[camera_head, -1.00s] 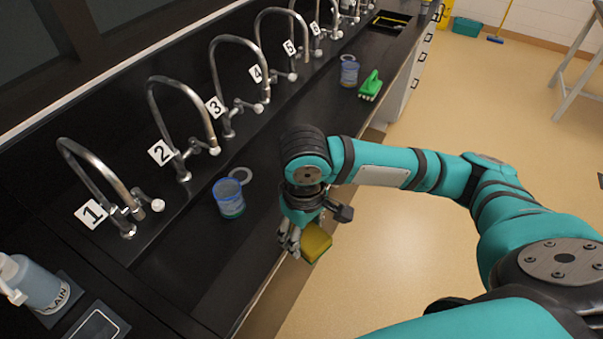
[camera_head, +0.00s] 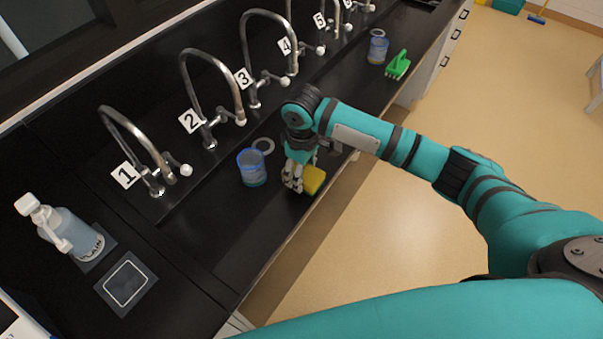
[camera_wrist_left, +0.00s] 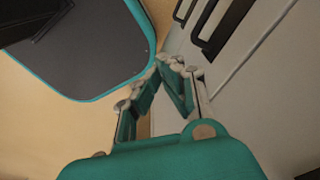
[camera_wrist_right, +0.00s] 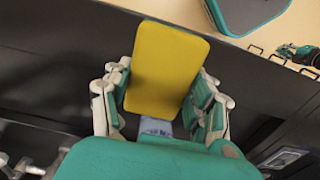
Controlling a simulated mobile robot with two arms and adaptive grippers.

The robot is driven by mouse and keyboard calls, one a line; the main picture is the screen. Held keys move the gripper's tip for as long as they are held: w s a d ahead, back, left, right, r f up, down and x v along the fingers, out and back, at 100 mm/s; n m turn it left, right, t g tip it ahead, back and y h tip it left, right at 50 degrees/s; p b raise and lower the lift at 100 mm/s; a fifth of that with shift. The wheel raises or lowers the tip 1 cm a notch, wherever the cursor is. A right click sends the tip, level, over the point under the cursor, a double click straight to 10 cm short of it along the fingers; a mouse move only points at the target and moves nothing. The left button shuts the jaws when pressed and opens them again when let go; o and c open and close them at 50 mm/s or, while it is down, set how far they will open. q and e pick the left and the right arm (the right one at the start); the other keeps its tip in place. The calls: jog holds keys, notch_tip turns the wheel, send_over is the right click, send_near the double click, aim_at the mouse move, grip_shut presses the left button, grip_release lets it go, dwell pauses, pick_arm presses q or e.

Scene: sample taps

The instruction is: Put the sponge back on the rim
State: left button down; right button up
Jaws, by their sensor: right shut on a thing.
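The sponge (camera_head: 314,181), yellow with a darker side, is in my right gripper (camera_head: 300,178) at the front rim (camera_head: 287,236) of the black counter. Whether it touches the rim cannot be told. In the right wrist view the sponge (camera_wrist_right: 167,70) stands between the two fingers of my right gripper (camera_wrist_right: 160,88), its broad yellow face toward the camera. My left gripper (camera_wrist_left: 166,62) shows only in the left wrist view; its fingertips meet and nothing is between them. It is low, beside grey cabinet fronts.
A blue clear cup (camera_head: 252,170) and a grey ring (camera_head: 263,145) are left of my right gripper. Numbered taps (camera_head: 130,135) line the back. A soap bottle (camera_head: 65,228) and a framed pad (camera_head: 127,283) are at left.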

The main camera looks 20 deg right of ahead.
jog(key=shift+w, duration=0.3)
jog(key=shift+w+f, duration=0.15)
jog(key=shift+f, duration=0.05)
notch_tip(320, 180, down, 2)
jog(key=shift+f+p, duration=0.2)
jog(key=shift+p, duration=0.55)
jog(key=shift+f, duration=0.55)
jog(key=o, duration=1)
pick_arm(q)
jog(key=shift+s+r, duration=0.55)
jog(key=shift+r, duration=0.15)
pick_arm(e)
jog(key=shift+r, duration=0.1)
pick_arm(q)
notch_tip(320, 180, down, 2)
jog(key=shift+w+b, duration=0.15)
jog(key=shift+b, duration=0.9)
pick_arm(e)
notch_tip(320, 180, up, 12)
jog(key=shift+r, duration=0.1)
